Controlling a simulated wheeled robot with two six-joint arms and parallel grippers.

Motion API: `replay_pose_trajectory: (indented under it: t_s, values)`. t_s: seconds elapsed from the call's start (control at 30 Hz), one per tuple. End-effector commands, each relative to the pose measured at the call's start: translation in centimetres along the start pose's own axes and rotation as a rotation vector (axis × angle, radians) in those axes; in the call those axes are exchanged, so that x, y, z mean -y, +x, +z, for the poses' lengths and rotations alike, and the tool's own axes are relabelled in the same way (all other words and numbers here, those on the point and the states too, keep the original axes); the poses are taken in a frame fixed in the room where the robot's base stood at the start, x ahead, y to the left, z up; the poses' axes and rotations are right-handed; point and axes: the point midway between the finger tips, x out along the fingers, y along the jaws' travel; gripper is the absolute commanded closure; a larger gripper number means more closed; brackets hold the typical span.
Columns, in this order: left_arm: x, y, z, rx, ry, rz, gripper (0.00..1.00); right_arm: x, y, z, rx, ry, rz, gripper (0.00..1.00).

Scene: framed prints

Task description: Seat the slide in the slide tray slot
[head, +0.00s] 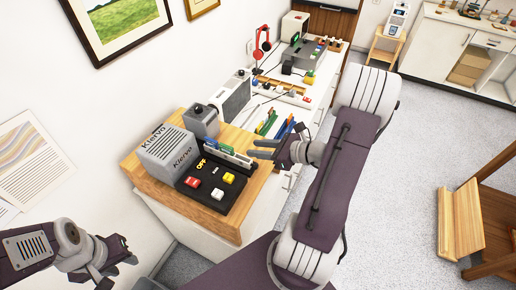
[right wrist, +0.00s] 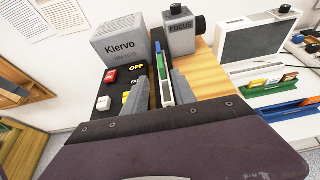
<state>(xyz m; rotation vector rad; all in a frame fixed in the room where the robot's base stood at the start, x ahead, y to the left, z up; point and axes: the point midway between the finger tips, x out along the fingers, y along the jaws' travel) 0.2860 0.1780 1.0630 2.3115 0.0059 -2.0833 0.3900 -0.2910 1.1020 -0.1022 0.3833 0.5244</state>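The grey projector marked Kiervo (head: 170,153) stands on a wooden top, with a black control base (head: 212,190) in front. A narrow slide tray (head: 232,155) with upright green, blue and white slides runs along its right side. My right gripper (head: 262,149) is at the tray's right end, fingers apart and pointing at it. Which slot is empty is too small to tell. My left gripper (head: 122,262) is open and empty at lower left.
A grey focus unit (head: 201,120) stands behind the tray. Red, yellow and white buttons sit on the base. A white box (head: 234,98), a green slide holder (head: 268,124) and trays of coloured items fill the counter beyond. Open floor lies to the right.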

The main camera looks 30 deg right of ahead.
Motion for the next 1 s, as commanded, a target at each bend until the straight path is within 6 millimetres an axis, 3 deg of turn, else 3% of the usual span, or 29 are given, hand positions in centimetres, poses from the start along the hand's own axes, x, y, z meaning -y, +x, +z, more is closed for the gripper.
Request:
replay_pose_trajectory:
  t_s: [0.07,0.13,0.17,0.23,0.3,0.37,0.47,0.53,0.63,0.73,1.0]
  values:
    - [0.0,0.0,0.0,0.0,0.0,0.0,0.64,-0.5,0.2,0.0,-0.008,-0.014,0.02,0.68]
    - [0.0,0.0,0.0,0.0,0.0,0.0,0.64,-2.9,0.9,0.0,-0.048,-0.085,0.109,0.68]
    - [0.0,0.0,0.0,0.0,0.0,0.0,0.64,-4.5,1.4,-0.1,-0.078,-0.139,0.175,0.68]
    - [0.0,0.0,0.0,0.0,0.0,0.0,0.64,-10.0,1.8,-1.1,-0.18,-0.348,0.398,0.68]
    - [0.0,0.0,0.0,0.0,0.0,0.0,0.64,-15.0,0.7,-3.2,-0.298,-0.654,0.662,0.68]
    - [0.0,0.0,0.0,0.0,0.0,0.0,0.64,-17.3,-1.0,-5.2,-0.383,-0.955,0.869,0.68]
    - [0.0,0.0,0.0,0.0,0.0,0.0,0.64,-17.4,-2.8,-6.9,-0.463,-1.489,1.139,0.68]
    - [0.0,0.0,0.0,0.0,0.0,0.0,0.64,-16.3,-2.8,-6.6,-0.471,-1.823,1.253,0.68]
    - [0.0,0.0,0.0,0.0,0.0,0.0,0.64,-15.4,-2.0,-5.5,-0.449,-2.149,1.327,0.68]
    - [0.0,0.0,0.0,0.0,0.0,0.0,0.64,-15.1,-1.5,-4.8,-0.432,-2.282,1.348,0.68]
    - [0.0,0.6,0.1,0.0,0.0,0.0,0.64,-15.0,-1.2,-5.4,-0.432,-2.29,1.352,0.68]
